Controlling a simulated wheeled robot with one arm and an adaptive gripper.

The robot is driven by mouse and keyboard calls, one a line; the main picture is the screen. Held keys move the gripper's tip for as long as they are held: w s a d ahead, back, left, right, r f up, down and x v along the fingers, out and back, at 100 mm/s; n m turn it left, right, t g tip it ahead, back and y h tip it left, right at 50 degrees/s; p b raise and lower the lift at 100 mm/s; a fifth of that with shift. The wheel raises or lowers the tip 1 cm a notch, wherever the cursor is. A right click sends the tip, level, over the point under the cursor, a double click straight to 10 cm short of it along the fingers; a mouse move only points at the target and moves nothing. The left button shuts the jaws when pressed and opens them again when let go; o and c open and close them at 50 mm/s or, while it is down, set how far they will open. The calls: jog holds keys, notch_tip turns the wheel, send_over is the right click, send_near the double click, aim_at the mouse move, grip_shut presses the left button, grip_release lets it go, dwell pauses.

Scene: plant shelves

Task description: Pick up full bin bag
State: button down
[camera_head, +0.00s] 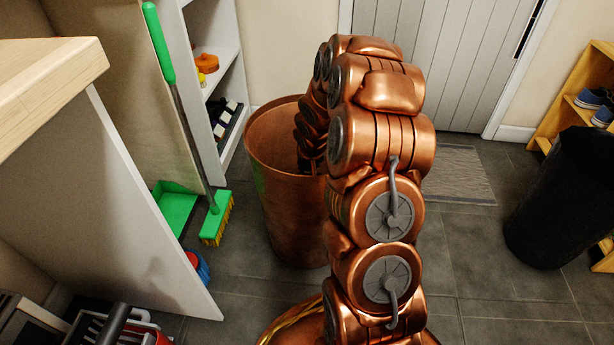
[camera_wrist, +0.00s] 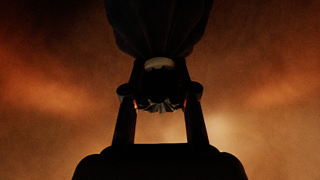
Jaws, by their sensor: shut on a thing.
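The full bin bag (camera_wrist: 158,28) shows in the wrist view as a dark mass at the top centre, with its gathered neck between my fingers. My gripper (camera_wrist: 160,104) is shut on that neck. Around it is a blurred copper-brown surface that looks like the inside of the tall copper bin (camera_head: 284,220). In the head view my arm reaches down into this bin, and the arm hides my gripper and most of the opening. A second dark bag-like form (camera_head: 568,200) stands on the floor at the right.
A green broom (camera_head: 160,45) and a green dustpan (camera_head: 174,208) stand left of the bin by a white shelf (camera_head: 222,60). A worktop (camera_head: 50,75) is at the far left. A grey door (camera_head: 430,60) and a mat (camera_head: 455,175) lie behind. A wooden rack (camera_head: 575,90) is right.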

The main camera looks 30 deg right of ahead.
notch_tip(320, 180, up, 55)
jog(key=p, duration=3.5)
jog(key=shift+f+p, duration=0.15)
jog(key=shift+p, duration=0.15)
dwell(0.9)
jog(key=shift+w, duration=0.1)
